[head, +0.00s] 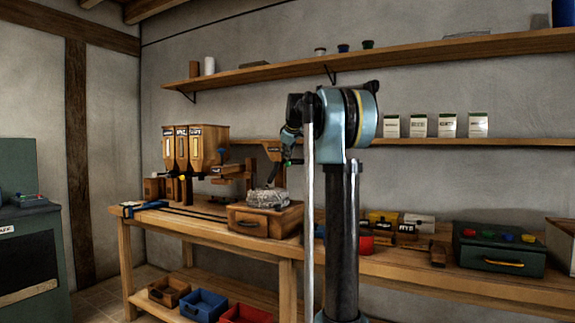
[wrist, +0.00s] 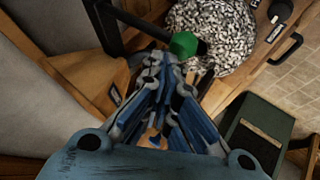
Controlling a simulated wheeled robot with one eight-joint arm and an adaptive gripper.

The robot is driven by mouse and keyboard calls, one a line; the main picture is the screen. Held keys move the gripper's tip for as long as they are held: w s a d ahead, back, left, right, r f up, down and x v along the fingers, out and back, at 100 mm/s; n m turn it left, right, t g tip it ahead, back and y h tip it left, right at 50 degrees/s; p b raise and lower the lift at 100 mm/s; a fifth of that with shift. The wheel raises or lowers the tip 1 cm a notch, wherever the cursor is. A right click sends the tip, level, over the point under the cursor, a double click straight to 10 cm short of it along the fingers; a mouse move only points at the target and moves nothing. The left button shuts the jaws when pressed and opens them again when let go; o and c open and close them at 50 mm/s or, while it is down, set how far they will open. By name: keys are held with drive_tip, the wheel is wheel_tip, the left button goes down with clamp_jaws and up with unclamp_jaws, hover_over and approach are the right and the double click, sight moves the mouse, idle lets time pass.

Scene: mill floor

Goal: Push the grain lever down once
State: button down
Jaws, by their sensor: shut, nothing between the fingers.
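In the wrist view a dark lever arm (wrist: 145,27) ends in a green knob (wrist: 183,44), which I take to be the grain lever. The knob also shows small in the head view (head: 288,163), partly hidden by my arm. My gripper (wrist: 172,68) is shut and empty, its fingertips close by the knob. I cannot tell whether they touch. In the head view my gripper (head: 290,145) hangs near the lever, partly hidden. A wooden hopper (wrist: 85,78) stands beside the gripper. A black-and-white speckled heap (wrist: 215,30) lies beyond the knob, on a wooden drawer box (head: 250,219).
Several labelled wooden hoppers (head: 196,145) stand at the back left of the bench (head: 200,228). A blue clamp-like tool (head: 143,208) lies at its left end. A green box with coloured knobs (head: 498,250) stands on the right. Coloured bins (head: 203,305) sit below.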

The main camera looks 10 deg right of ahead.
drive_tip(key=shift+f, duration=2)
idle(2.2)
idle(0.5)
drive_tip(key=shift+r, duration=2.8)
drive_tip(key=shift+r, duration=2.5)
